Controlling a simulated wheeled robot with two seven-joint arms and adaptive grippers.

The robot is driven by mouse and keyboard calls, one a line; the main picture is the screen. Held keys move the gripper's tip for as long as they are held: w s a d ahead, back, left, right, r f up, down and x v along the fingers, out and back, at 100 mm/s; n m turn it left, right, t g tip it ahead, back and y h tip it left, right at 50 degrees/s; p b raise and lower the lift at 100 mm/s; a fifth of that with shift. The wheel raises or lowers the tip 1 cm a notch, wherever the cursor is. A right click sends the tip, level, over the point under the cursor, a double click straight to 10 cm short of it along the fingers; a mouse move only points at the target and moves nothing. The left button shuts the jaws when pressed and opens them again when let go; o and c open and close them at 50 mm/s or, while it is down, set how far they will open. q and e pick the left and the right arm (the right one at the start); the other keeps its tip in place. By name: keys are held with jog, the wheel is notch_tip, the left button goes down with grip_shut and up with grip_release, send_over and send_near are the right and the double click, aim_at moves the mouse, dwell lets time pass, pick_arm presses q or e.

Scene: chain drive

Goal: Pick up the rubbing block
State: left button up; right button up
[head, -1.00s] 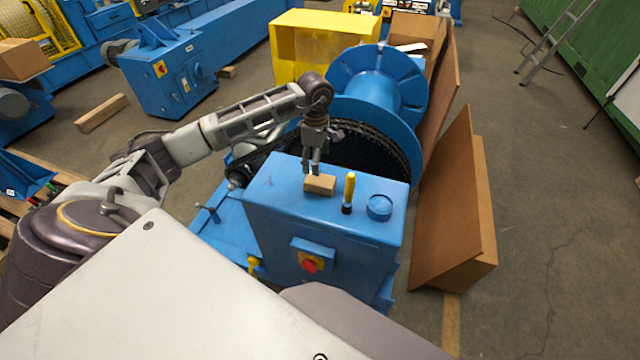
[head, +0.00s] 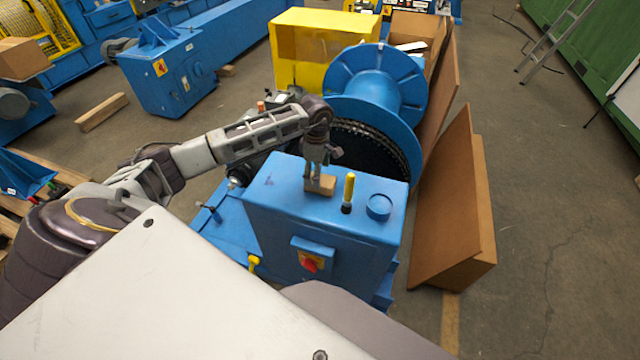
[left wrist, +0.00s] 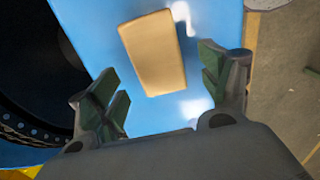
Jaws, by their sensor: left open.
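The rubbing block is a tan rectangular block (head: 327,184) lying on the top of the blue cabinet (head: 280,194). It also shows in the left wrist view (left wrist: 154,53), lying flat on the blue surface, slightly tilted in the picture. My left gripper (head: 314,189) is at the block in the head view, pointing down, its fingers overlapping the block's left part. In the left wrist view my left gripper (left wrist: 165,85) is open, with one finger to each side and the block between and beyond the fingertips. No touch shows there. My right gripper is not in view.
A yellow-handled tool (head: 349,188) stands just right of the block, and a round blue cap (head: 379,206) sits further right on the cabinet top. The large blue reel (head: 375,95) and dark chain wheel stand behind. Brown panels (head: 445,220) lean at the right.

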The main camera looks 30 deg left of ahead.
pick_arm(q)
jog(key=f, duration=0.1)
jog(key=f+p, duration=0.1)
jog(key=f, duration=0.1)
jog(key=shift+w+d+f, duration=0.1)
jog(key=shift+d+f, duration=0.1)
jog(key=shift+f, duration=0.6)
jog(key=shift+c, duration=0.4)
jog(key=c, duration=1.1)
jog(key=shift+r+b, duration=0.8)
jog(key=shift+r, duration=4.25)
